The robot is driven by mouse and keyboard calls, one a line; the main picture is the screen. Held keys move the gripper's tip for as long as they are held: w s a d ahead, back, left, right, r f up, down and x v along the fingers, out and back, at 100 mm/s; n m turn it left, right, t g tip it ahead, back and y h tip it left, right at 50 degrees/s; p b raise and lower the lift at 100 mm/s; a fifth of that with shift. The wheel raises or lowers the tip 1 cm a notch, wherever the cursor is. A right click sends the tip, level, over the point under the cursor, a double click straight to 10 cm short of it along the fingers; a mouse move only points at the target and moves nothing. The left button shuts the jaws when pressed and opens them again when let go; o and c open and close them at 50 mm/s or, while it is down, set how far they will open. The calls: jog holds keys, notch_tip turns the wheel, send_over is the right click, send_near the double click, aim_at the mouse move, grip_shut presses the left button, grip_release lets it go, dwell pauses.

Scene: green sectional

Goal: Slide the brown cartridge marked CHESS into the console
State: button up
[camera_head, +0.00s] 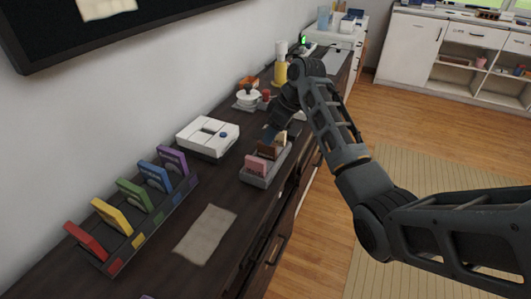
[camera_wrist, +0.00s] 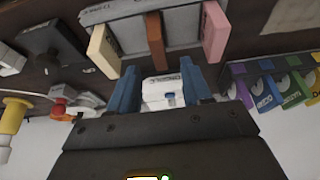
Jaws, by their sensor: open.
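The brown cartridge (camera_head: 266,150) stands in a small grey tray (camera_head: 254,181), between a pink cartridge (camera_head: 256,166) and a cream one (camera_head: 281,137). In the wrist view the brown cartridge (camera_wrist: 155,40) shows edge-on, ahead of the gap between my fingers; I cannot read its marking. My gripper (camera_wrist: 158,74) is open, with its two blue fingers apart and nothing between them. In the head view my gripper (camera_head: 271,132) is right by the tray, partly hidden by my wrist. The white console (camera_head: 207,137) lies left of the tray; it also shows in the wrist view (camera_wrist: 163,93).
A long rack (camera_head: 150,226) holds several coloured cartridges at the front left. A beige cloth (camera_head: 205,233) lies on the dark cabinet top. A white pot-like object (camera_head: 248,98) and a yellow cylinder (camera_head: 280,73) stand behind. The wall bounds the left side.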

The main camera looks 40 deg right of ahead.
aim_at(267, 152)
jog(key=x, duration=0.6)
jog(key=shift+d, duration=0.1)
grip_shut()
dwell(0.3)
